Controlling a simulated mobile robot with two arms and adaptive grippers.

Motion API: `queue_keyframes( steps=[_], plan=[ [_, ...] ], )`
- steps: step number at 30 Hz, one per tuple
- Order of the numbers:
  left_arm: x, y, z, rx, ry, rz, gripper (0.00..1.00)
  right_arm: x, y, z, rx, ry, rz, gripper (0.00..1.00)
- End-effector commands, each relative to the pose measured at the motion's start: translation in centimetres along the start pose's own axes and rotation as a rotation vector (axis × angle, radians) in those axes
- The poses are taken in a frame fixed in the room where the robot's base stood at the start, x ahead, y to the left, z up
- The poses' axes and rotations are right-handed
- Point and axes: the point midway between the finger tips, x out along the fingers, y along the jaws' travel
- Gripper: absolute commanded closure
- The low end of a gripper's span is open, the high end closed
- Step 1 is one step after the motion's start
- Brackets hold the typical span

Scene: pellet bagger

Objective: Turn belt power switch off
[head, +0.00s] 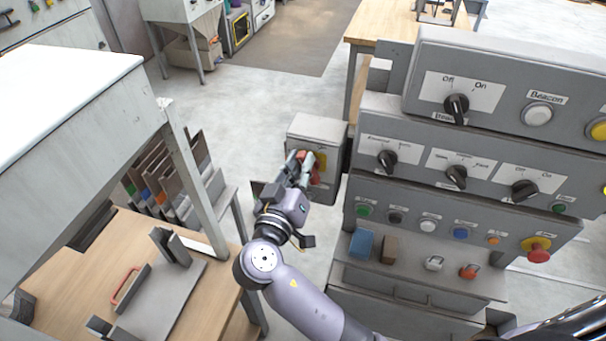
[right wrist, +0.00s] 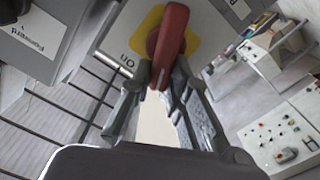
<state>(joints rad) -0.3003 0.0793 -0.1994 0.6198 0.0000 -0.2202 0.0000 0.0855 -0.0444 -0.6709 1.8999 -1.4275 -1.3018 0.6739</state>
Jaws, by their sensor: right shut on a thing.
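The belt power switch is a red rotary handle (head: 314,170) on a yellow plate (head: 321,158), mounted on the front of a small grey box (head: 318,128) left of the big control panel. The fingers partly hide the handle in the head view. My left gripper is out of view.
The stepped control panel (head: 480,150) with several knobs and buttons stands close on the right, including a red emergency-type button (head: 538,251). A wooden bench (head: 165,300) and a white-topped table (head: 60,90) stand on the left. Open floor (head: 260,100) lies behind the switch box.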

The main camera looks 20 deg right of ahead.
Motion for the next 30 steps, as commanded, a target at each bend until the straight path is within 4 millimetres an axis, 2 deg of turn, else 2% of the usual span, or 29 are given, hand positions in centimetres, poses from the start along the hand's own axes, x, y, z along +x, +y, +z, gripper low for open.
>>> queue_keyframes(
  steps=[14, 30],
  plan=[
    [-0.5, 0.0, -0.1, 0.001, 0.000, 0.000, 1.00, 0.0, -1.1, 0.2, -0.457, -0.003, -0.001, 1.00],
    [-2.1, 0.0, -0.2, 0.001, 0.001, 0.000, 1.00, 0.0, -1.9, 0.8, -0.930, 0.000, -0.001, 1.00]
  ],
)
